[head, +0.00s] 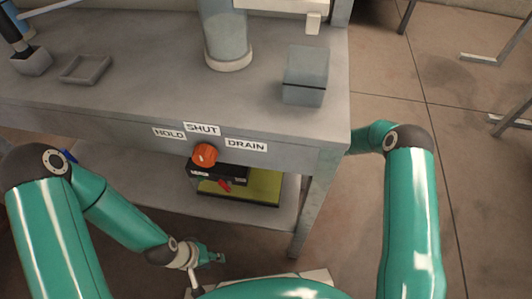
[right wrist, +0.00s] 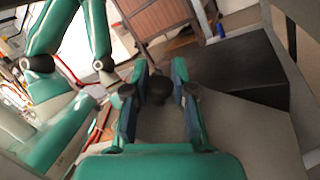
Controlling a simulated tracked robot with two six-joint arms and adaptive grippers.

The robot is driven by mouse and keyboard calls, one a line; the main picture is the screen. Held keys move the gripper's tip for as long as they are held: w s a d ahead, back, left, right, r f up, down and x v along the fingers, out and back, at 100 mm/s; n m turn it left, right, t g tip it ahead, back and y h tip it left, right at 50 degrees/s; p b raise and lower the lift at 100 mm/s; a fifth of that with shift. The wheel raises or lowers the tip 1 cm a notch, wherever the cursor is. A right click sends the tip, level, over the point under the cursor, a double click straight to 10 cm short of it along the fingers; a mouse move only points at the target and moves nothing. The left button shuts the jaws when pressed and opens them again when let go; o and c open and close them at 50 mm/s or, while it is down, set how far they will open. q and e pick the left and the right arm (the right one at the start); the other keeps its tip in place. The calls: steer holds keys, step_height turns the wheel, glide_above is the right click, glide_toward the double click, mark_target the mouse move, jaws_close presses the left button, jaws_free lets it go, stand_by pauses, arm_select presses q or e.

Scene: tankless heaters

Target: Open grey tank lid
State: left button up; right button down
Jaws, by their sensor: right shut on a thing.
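In the right wrist view, the two teal fingers of my right gripper (right wrist: 158,82) stand on either side of a dark round knob (right wrist: 157,94) and are shut on it. Grey surface lies around the knob; I cannot tell whether it is the grey tank lid. In the head view my right arm passes behind the bench's right edge, which hides that gripper. A grey box with a dark seam (head: 304,79) stands on the bench's right end, its top appearing closed. My left gripper (head: 212,258) is low in front of the bench, apart from the box; its finger opening is unclear.
The grey bench (head: 130,85) carries a grey cylinder (head: 226,40) and a small tray (head: 86,68). An orange knob (head: 204,155) sits on its front edge below HOLD, SHUT and DRAIN labels. A yellow-green item (head: 255,187) lies on the lower shelf. Floor (head: 440,80) is open at right.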

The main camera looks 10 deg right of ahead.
steer(key=shift+w+d+r, duration=0.15)
steer(key=shift+w, duration=0.25)
steer(key=c, duration=1)
jaws_free()
steer(key=shift+s, duration=0.1)
steer(key=d+f, duration=0.2)
steer(key=d, duration=0.9)
steer(key=shift+w+d+f, duration=0.2)
steer(key=shift+w+d, duration=0.05)
steer(key=shift+d, duration=0.15)
